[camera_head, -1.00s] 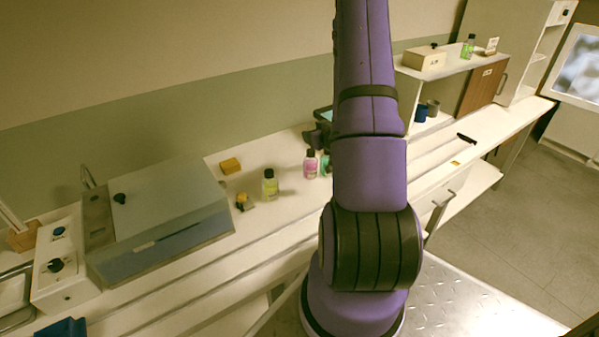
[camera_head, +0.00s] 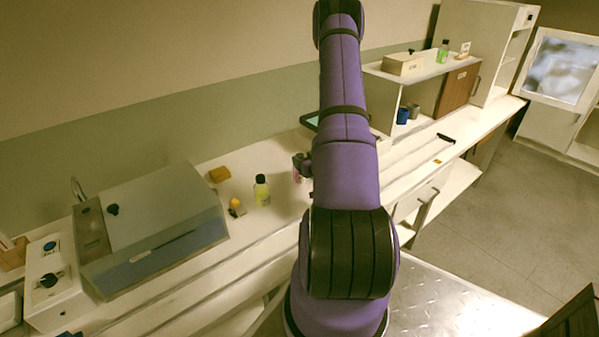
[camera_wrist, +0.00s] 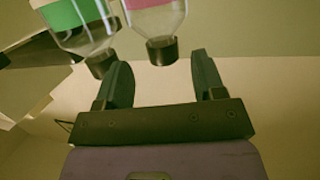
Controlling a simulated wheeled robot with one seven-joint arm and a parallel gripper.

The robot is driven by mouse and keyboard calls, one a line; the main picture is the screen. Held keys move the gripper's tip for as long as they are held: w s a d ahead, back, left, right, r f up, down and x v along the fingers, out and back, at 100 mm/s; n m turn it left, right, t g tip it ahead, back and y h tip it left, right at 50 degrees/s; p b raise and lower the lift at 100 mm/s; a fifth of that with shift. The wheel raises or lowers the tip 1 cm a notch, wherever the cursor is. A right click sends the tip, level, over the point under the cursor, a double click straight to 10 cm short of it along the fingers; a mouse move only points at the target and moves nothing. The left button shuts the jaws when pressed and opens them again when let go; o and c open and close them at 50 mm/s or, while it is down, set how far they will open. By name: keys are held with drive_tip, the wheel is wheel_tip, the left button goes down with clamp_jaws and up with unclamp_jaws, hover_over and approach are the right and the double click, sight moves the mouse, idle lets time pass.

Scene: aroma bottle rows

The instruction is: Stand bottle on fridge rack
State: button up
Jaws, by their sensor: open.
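My gripper (camera_head: 301,162) is open above the counter, just at the pink bottle (camera_head: 297,177), which my arm partly hides. In the wrist view, which shows the bottles upside down, my gripper's fingers (camera_wrist: 160,65) are apart. The dark cap of the pink bottle (camera_wrist: 157,18) lies just past the fingertips, between their lines. A green bottle (camera_wrist: 80,20) stands beside it, its cap near the left finger; my arm hides it in the head view. A yellow-green bottle (camera_head: 262,191) stands upright to the left. I cannot tell which part is the fridge rack.
A small yellow-topped item (camera_head: 236,207) and an orange block (camera_head: 220,174) lie left of the bottles. A large grey box (camera_head: 155,225) stands further left. A shelf (camera_head: 425,72) at right holds a green bottle (camera_head: 443,51) and a box. A tall white cabinet (camera_head: 480,40) stands beyond.

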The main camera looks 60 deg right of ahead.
sight(297, 155)
drive_tip(key=shift+a+x, duration=0.2)
drive_tip(key=shift+x, duration=2.45)
drive_tip(key=shift+w, duration=0.1)
clamp_jaws()
